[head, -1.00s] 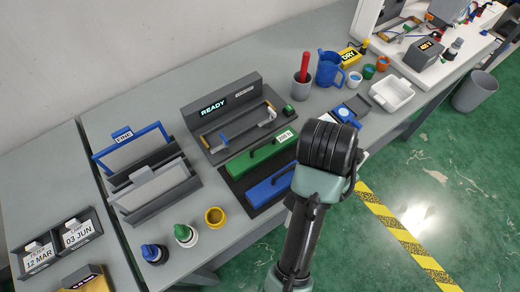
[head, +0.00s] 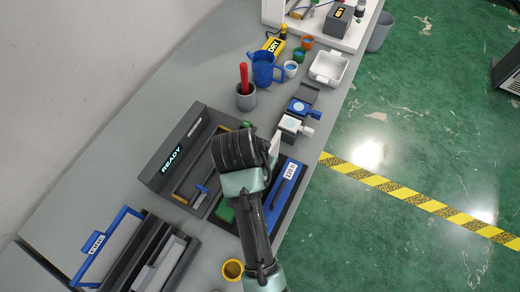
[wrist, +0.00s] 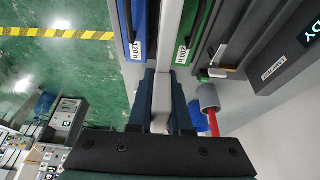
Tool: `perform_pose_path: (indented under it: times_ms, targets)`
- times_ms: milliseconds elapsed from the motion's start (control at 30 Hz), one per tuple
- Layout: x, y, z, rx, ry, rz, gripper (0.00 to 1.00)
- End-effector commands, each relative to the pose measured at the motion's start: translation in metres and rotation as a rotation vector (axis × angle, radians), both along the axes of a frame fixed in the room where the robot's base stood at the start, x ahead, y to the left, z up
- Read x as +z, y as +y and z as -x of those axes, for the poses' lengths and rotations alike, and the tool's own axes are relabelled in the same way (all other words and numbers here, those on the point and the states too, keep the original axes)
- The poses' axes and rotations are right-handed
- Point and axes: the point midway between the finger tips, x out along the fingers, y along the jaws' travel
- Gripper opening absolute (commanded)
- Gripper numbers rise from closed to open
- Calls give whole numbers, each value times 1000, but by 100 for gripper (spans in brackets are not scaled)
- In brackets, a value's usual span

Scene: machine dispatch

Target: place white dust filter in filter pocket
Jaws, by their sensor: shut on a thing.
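My gripper (wrist: 163,110) is shut on a white, flat, edge-on piece, which I take to be the white dust filter (wrist: 161,95). In the wrist view it runs up between the blue 120 h unit and the green 200 h unit. In the head view my arm hides the fingers, and a small white edge (head: 276,146) shows beside the wrist. I cannot tell which opening is the filter pocket.
The blue 120 h unit (head: 284,198) and green 200 h unit (wrist: 190,33) lie below. The READY station (head: 170,158), the blue FINE frame (head: 78,270), a yellow cup (head: 232,269), a grey cup with a red tool (head: 246,100) and a blue jug (head: 263,68) stand around.

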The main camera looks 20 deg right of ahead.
Motion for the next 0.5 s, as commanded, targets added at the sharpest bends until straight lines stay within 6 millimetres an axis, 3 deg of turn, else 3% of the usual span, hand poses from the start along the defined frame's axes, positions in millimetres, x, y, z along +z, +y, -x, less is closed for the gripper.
perform_pose_path:
  times_ms: [300,500]
  targets:
    - [-37,0,0,1,2,0,0]
    - [-42,0,0,1,-3,0,0]
